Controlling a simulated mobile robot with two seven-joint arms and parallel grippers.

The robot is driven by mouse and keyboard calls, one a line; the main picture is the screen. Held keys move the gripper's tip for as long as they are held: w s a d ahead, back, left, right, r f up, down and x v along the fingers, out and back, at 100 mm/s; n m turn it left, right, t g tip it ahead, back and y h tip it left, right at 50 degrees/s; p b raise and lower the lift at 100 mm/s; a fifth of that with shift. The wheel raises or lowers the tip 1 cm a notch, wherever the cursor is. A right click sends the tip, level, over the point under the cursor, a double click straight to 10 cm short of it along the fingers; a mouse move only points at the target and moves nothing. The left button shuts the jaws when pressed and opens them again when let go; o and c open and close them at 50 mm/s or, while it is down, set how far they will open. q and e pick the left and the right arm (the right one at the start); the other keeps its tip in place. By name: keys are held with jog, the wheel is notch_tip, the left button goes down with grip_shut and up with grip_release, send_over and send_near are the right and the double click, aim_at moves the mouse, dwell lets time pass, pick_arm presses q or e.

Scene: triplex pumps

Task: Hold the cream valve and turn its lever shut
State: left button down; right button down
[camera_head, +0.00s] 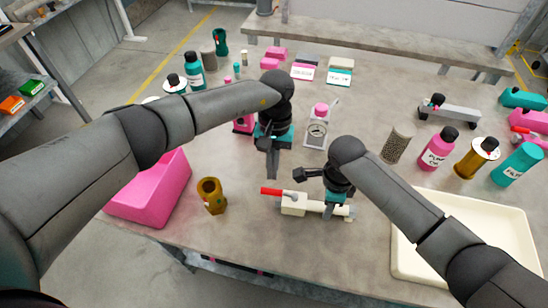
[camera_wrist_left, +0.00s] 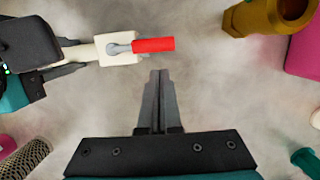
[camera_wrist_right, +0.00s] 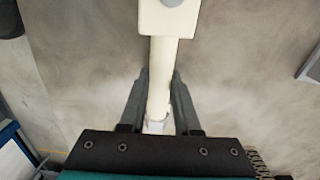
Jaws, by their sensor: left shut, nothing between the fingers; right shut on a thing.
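The cream valve lies low over the table, with its block-shaped body (camera_head: 293,204) and a pipe running to the right. Its red lever (camera_head: 271,191) points left, roughly in line with the pipe. The left wrist view shows the valve body (camera_wrist_left: 122,48) and the lever (camera_wrist_left: 153,45). My right gripper (camera_head: 331,212) is shut on the valve's pipe, which runs between its fingers in the right wrist view (camera_wrist_right: 160,85). My left gripper (camera_head: 272,175) is shut and empty, pointing down behind the lever and apart from it. Its closed fingertips (camera_wrist_left: 160,75) are near the lever.
A brass fitting (camera_head: 211,196) and a pink bin (camera_head: 155,193) stand to the left. A cream tray (camera_head: 408,262) lies at right. Bottles (camera_head: 437,150) are at right. The table front is clear.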

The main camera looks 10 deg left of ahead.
aim_at(267, 191)
pick_arm(q)
jog(key=shift+s+f, duration=0.15)
jog(key=shift+s, duration=0.6)
